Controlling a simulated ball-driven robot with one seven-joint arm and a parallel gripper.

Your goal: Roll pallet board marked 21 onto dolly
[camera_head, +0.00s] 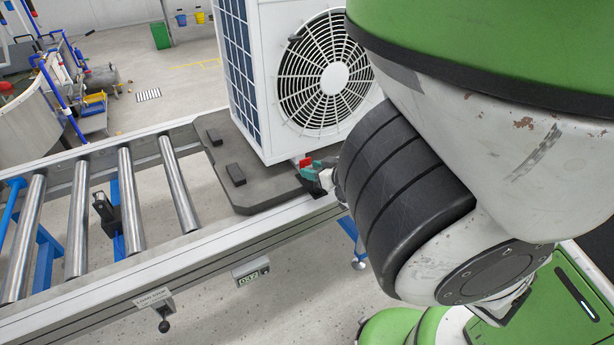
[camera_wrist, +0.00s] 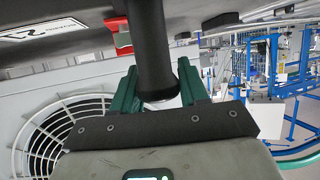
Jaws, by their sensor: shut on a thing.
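The pallet board (camera_head: 262,194) is a dark grey slab lying on the roller conveyor. A white fan unit (camera_head: 250,95) stands upright on it. In the wrist view the board's edge (camera_wrist: 75,45) runs across the top, with a white label (camera_wrist: 45,30) whose marking is only partly readable. My gripper (camera_head: 318,172) is at the board's near right edge, partly hidden by my arm. In the wrist view my gripper's teal fingers (camera_wrist: 158,88) are shut on a black cylindrical handle (camera_wrist: 152,50) beside a red part (camera_wrist: 120,38). No dolly is clearly visible.
The conveyor's bare rollers (camera_head: 78,220) lie left of the board. The near rail (camera_head: 150,282) carries a small display (camera_head: 251,272) and a lever with a tag (camera_head: 160,312). Blue-framed equipment (camera_head: 65,85) stands at the back left. My arm covers the right side.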

